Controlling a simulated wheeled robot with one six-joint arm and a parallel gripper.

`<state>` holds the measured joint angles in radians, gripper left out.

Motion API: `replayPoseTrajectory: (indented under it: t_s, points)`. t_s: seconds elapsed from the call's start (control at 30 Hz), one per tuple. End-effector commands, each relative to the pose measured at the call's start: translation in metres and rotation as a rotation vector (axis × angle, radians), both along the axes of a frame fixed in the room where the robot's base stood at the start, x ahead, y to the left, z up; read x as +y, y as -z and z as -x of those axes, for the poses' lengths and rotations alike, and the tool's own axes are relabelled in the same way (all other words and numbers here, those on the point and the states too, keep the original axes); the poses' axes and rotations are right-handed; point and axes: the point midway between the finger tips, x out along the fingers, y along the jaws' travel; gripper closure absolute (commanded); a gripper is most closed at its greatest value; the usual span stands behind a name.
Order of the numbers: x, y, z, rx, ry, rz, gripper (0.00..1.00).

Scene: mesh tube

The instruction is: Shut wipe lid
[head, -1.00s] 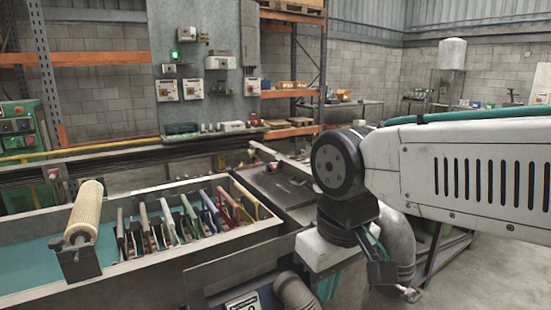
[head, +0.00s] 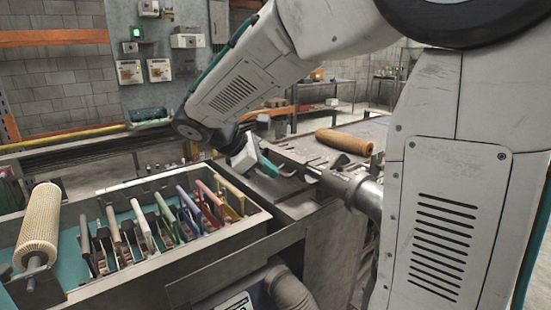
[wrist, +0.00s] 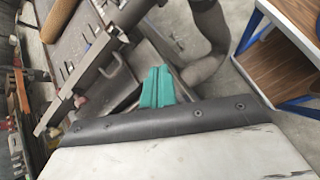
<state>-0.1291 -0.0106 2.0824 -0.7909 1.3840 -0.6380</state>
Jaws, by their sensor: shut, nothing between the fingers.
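I cannot make out a wipe container or its lid in either view. My gripper (head: 268,166) is at the end of my arm, over the dark bench right of the tool trough in the head view. Its teal fingers also show in the wrist view (wrist: 156,88), pressed together and empty. They stick out past the dark edge of my pale gripper housing. I cannot tell whether they touch the metalwork behind them.
A tool trough (head: 218,244) with several coloured-handled tools is at left, with a pale mesh roll (head: 38,232) at its end. A brown roll (head: 344,142) lies on the bench. A grey pipe (head: 350,190) is near my gripper. A blue-framed table (wrist: 285,50) stands right in the wrist view.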

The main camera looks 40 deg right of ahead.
Motion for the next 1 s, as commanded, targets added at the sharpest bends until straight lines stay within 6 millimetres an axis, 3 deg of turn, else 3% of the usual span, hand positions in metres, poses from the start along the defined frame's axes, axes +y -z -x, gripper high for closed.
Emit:
replayPoseTrajectory:
  t_s: [0.03, 0.1, 0.2, 0.33, 0.57, 1.0]
  points:
    - [0.000, 0.006, -0.027, 0.069, -0.070, 0.061, 1.00]
    - [0.000, 0.010, -0.058, 0.148, -0.158, 0.140, 1.00]
    - [0.002, 0.016, -0.093, 0.246, -0.257, 0.235, 1.00]
    - [0.005, 0.022, -0.123, 0.324, -0.335, 0.315, 1.00]
    - [-0.003, 0.030, -0.137, 0.364, -0.370, 0.354, 1.00]
    - [-0.085, 0.064, -0.138, 0.364, -0.366, 0.350, 1.00]
